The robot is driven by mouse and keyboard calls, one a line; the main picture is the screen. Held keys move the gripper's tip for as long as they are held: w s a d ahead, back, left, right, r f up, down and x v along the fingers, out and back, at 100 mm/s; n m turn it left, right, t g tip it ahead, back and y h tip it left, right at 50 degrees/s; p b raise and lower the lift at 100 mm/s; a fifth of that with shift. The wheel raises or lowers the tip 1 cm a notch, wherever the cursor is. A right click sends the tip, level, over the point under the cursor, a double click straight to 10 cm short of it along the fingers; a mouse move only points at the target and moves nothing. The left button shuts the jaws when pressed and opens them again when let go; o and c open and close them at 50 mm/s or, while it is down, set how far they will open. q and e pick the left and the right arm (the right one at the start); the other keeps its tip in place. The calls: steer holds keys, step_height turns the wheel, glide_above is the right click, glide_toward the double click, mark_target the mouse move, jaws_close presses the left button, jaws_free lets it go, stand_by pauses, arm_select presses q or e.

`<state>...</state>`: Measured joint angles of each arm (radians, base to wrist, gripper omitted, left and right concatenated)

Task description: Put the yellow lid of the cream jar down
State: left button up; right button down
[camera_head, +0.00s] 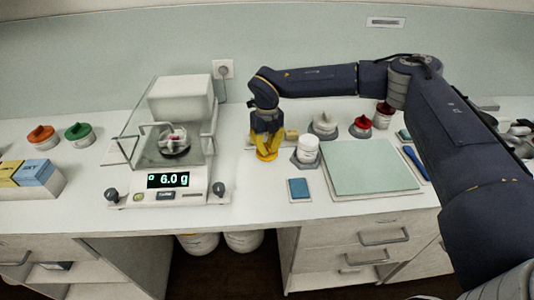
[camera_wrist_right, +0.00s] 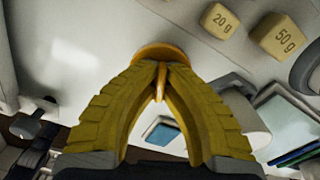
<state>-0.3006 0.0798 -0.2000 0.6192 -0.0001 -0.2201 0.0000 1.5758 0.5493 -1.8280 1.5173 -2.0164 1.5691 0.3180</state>
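My right gripper (camera_head: 266,150) points down over the worktop, left of the white jar (camera_head: 307,150). In the right wrist view its yellow fingers (camera_wrist_right: 159,85) close on the upright fin of the round orange-yellow lid (camera_wrist_right: 153,53). The lid is below the fingertips; I cannot tell whether it touches the worktop. The white jar stands in a grey hexagonal holder (camera_head: 304,163), and its side also shows in the right wrist view (camera_wrist_right: 245,118). My left gripper is not in view.
A balance (camera_head: 165,196) reading 6.0 g stands on the left, with a small vessel inside its glass shield. Weight blocks (camera_wrist_right: 275,35) lie close to the lid. A blue pad (camera_head: 298,188) and a green mat (camera_head: 372,172) lie to the right. The worktop (camera_head: 245,190) in front is clear.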

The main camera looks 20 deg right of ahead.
mark_target(267, 146)
steer(key=shift+f, duration=1.2)
steer(key=shift+f, duration=0.15)
steer(key=c, duration=1.6)
jaws_free()
step_height(267, 146, up, 12)
steer(key=shift+r, duration=0.15)
